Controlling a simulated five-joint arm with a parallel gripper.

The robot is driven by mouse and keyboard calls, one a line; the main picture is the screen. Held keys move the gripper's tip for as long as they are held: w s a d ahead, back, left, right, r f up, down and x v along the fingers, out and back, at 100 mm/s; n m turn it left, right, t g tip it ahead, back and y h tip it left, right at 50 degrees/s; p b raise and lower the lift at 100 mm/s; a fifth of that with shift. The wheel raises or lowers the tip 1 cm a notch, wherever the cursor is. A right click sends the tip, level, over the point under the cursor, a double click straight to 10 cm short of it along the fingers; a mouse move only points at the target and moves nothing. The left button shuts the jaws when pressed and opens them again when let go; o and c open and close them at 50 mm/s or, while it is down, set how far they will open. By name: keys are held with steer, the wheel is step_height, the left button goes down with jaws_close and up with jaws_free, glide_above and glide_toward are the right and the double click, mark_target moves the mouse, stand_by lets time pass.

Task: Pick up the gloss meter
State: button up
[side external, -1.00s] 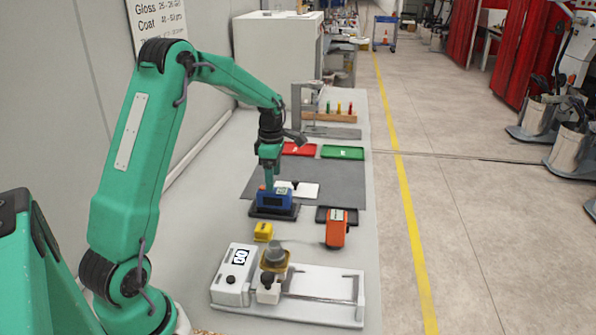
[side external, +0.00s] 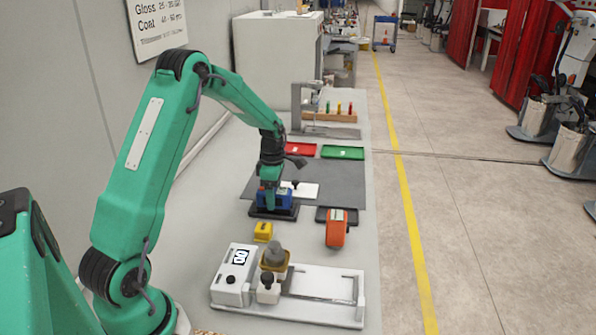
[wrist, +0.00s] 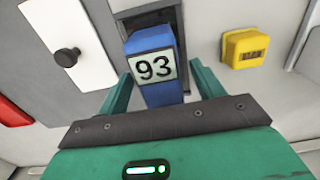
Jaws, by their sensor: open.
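The gloss meter is taken to be the blue block-shaped device (side external: 284,199), which sits on a black base (side external: 273,213) on the bench. In the wrist view the blue device (wrist: 151,45) shows a display reading 93. My gripper (side external: 269,192) is low over it in the side view. In the wrist view my gripper (wrist: 162,80) is open, with one green finger on each side of the device. I cannot tell whether either finger touches it. Part of the device is hidden behind my gripper in the side view.
A white panel with a black knob (wrist: 68,56) lies to the left in the wrist view. A yellow block (side external: 263,232) and an orange device (side external: 337,228) are nearby. A white apparatus (side external: 325,308) stands in front. Red (side external: 300,149) and green (side external: 342,152) trays lie behind.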

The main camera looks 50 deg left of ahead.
mark_target(276, 191)
steer(key=shift+f, duration=0.6)
steer(key=c, duration=1.4)
steer(key=shift+r, duration=0.2)
steer(key=shift+r, duration=0.6)
steer(key=r, duration=0.1)
steer(key=d+r, duration=0.1)
steer(key=r, duration=0.1)
steer(key=shift+r, duration=0.1)
steer(key=d+r, duration=0.6)
steer(key=d, duration=0.4)
steer(key=shift+s+d+r, duration=0.15)
steer(key=shift+s+d, duration=0.15)
steer(key=shift+s, duration=0.05)
